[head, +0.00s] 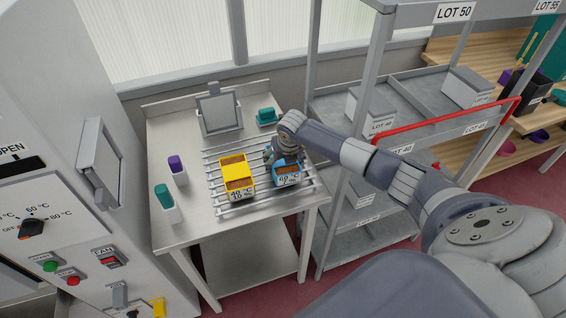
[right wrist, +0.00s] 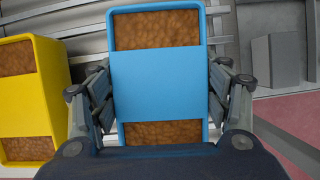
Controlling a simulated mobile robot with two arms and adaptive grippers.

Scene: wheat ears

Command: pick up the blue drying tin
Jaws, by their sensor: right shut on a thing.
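The blue drying tin (head: 287,179) stands on the slatted rack on the steel table, with a "60 °C" label on its front. In the right wrist view the blue tin (right wrist: 158,82) fills the middle, with brown grain showing at both ends of a blue cross band. My right gripper (head: 284,152) is over the tin from above. In the right wrist view its fingers are shut on the tin's two long sides. I cannot tell any gap between the tin and the rack. My left gripper is not in view.
Purple (head: 176,168) and teal (head: 164,198) items stand left on the table. A grey shelf unit (head: 345,225) is close on the right, an oven-like cabinet on the left.

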